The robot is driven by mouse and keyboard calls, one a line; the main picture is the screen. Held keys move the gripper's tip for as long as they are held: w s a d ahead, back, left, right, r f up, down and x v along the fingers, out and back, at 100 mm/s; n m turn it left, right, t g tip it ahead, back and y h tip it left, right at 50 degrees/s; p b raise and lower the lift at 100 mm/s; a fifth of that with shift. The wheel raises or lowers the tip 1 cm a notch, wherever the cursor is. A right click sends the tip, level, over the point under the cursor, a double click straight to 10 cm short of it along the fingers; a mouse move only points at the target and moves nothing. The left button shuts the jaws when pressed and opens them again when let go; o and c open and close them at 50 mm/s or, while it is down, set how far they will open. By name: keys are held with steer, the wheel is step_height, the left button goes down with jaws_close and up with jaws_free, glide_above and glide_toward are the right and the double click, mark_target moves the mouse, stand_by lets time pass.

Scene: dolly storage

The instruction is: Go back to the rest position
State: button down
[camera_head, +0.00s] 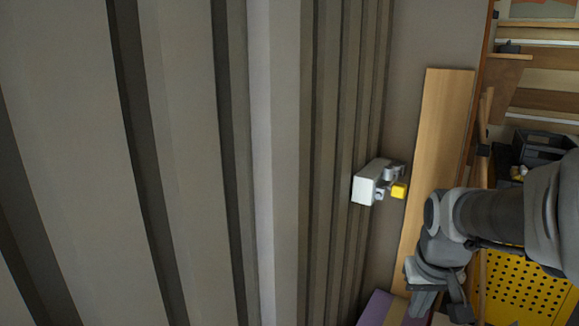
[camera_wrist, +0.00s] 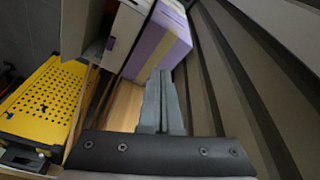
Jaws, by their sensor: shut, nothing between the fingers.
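My gripper (camera_wrist: 161,76) shows in the wrist view with its two grey fingers side by side, touching and empty. In the head view my gripper (camera_head: 421,303) hangs at the lower right, in front of a wooden board. My grey arm reaches in from the right edge. A purple and tan box (camera_wrist: 163,42) lies beyond the fingertips in the wrist view. It also shows at the bottom of the head view (camera_head: 377,308).
A ribbed grey wall (camera_head: 190,150) fills the left of the head view. A white fixture with a yellow end (camera_head: 368,183) sticks out from it. A perforated yellow dolly (camera_head: 522,293) and a dark crate (camera_head: 540,148) stand at right. The wooden board (camera_head: 440,130) is bare.

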steer(key=s+a+r+n+t+y, duration=0.1)
steer(key=s+a+r, duration=0.25)
steer(key=s, duration=0.25)
steer(key=s+a+r+t, duration=0.2)
steer(key=s+a, duration=0.3)
steer(key=s, duration=0.1)
step_height(320, 180, up, 16)
steer(key=p, duration=1.6)
steer(key=shift+r+p, duration=0.25)
steer(key=shift+p, duration=0.05)
steer(key=shift+s, duration=0.2)
